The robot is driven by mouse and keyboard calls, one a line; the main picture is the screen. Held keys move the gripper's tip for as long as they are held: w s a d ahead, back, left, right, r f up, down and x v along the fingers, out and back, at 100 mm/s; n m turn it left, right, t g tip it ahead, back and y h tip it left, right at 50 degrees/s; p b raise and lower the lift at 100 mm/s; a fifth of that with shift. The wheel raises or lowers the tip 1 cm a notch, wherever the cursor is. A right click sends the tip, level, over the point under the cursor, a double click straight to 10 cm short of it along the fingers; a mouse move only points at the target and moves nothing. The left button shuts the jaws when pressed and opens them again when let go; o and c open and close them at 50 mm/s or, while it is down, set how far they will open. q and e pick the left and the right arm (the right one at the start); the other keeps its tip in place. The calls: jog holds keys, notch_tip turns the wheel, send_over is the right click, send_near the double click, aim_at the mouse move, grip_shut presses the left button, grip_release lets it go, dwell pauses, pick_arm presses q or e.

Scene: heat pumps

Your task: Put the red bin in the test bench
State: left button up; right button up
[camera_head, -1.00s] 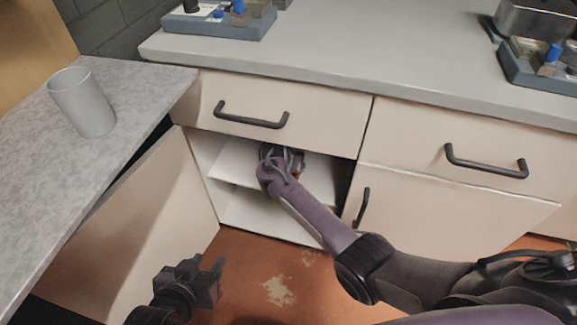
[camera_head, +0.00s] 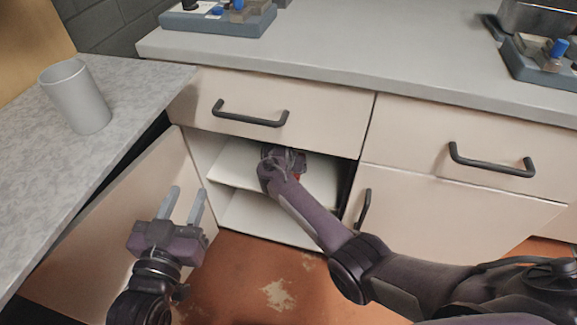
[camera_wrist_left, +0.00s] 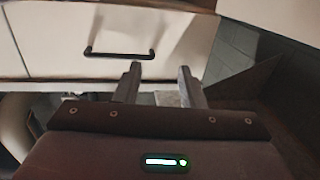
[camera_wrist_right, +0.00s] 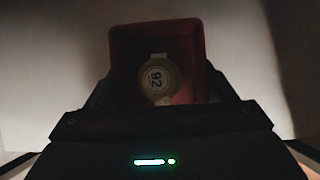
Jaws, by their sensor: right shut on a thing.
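The red bin (camera_wrist_right: 126,62) fills the middle of the right wrist view, with a round pale object marked 92 in it. In the head view only a bit of red (camera_head: 298,177) shows beside my right gripper (camera_head: 288,163). My right gripper is shut on the bin, inside the open cabinet of the bench (camera_head: 330,78), at the upper shelf (camera_head: 235,160). Whether the bin rests on the shelf is hidden. My left gripper (camera_head: 187,190) is open and empty, in front of the open cabinet door (camera_head: 120,225); its fingers also show in the left wrist view (camera_wrist_left: 159,72).
A closed drawer (camera_head: 315,110) with a dark handle is directly above the cabinet opening. A side counter (camera_head: 60,160) with a grey cup (camera_head: 77,98) stands at the left. Trays of parts (camera_head: 225,25) stand on the bench top. Floor below is clear.

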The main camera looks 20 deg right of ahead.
jog(key=o, duration=1.2)
jog(key=shift+f, duration=0.1)
